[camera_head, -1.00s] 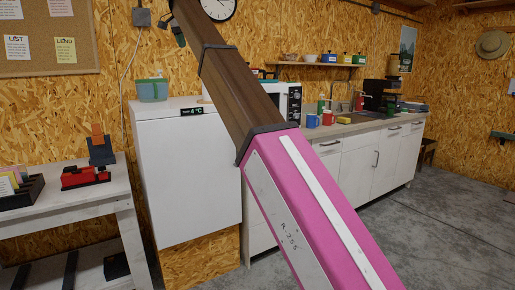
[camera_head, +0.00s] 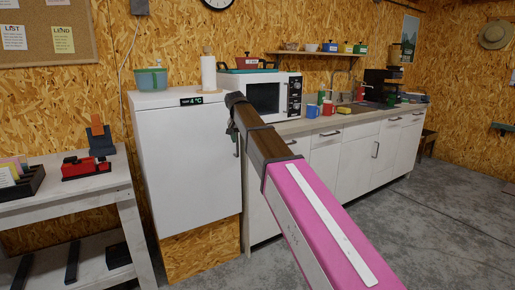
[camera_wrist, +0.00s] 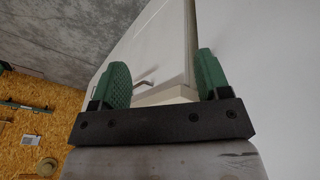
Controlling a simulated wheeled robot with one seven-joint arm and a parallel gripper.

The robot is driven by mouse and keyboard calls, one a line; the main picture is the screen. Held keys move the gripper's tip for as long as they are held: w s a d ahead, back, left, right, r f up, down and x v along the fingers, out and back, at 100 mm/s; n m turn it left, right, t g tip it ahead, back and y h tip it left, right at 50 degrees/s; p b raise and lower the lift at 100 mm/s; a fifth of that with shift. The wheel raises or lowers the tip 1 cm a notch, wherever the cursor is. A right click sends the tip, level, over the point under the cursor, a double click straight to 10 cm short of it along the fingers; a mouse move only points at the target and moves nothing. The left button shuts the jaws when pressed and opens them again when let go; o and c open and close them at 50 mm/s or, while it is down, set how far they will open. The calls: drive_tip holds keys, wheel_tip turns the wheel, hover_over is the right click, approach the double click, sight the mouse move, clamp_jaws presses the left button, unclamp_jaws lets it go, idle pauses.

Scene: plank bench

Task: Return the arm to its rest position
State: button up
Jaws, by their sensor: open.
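My gripper (camera_wrist: 163,72) is open and empty in the wrist view, its two green-padded fingers apart. Between and beyond the fingers are white cabinet surfaces and a handle; nothing is held. In the head view my arm reaches from the lower right up to the middle, with its brown section in front of the white fridge (camera_head: 188,155) and the lower cabinets (camera_head: 325,165). Only a small green part of the gripper shows there, beside the fridge's right edge; the rest is hidden by the arm.
Blue and red mugs (camera_head: 327,108) and a yellow sponge (camera_head: 344,110) are on the counter. A white bench (camera_head: 70,206) is at left. The concrete floor (camera_head: 455,205) at right is clear.

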drive_tip(key=s+d+f, duration=0.5)
drive_tip(key=d+f, duration=0.1)
drive_tip(key=f, duration=0.4)
drive_tip(key=s+d+f+g, duration=0.1)
drive_tip(key=s+d+f, duration=0.5)
drive_tip(key=f, duration=0.4)
drive_tip(key=s+d+f+n, duration=0.1)
drive_tip(key=s+d+f, duration=0.4)
drive_tip(key=f, duration=0.5)
drive_tip(key=d, duration=0.2)
drive_tip(key=shift+s+d+f+g+y, duration=0.25)
drive_tip(key=shift+d+g+y, duration=0.05)
drive_tip(key=shift+y, duration=0.1)
drive_tip(key=shift+n+g+y, duration=0.3)
drive_tip(key=shift+y, duration=0.1)
drive_tip(key=s+d+f, duration=0.2)
drive_tip(key=s+f, duration=0.1)
drive_tip(key=s+d+f, duration=0.2)
drive_tip(key=s, duration=0.2)
drive_tip(key=s+d+f, duration=0.2)
drive_tip(key=s+f, duration=0.1)
drive_tip(key=s, duration=0.1)
drive_tip(key=shift+s+f, duration=0.2)
drive_tip(key=shift+f, duration=0.25)
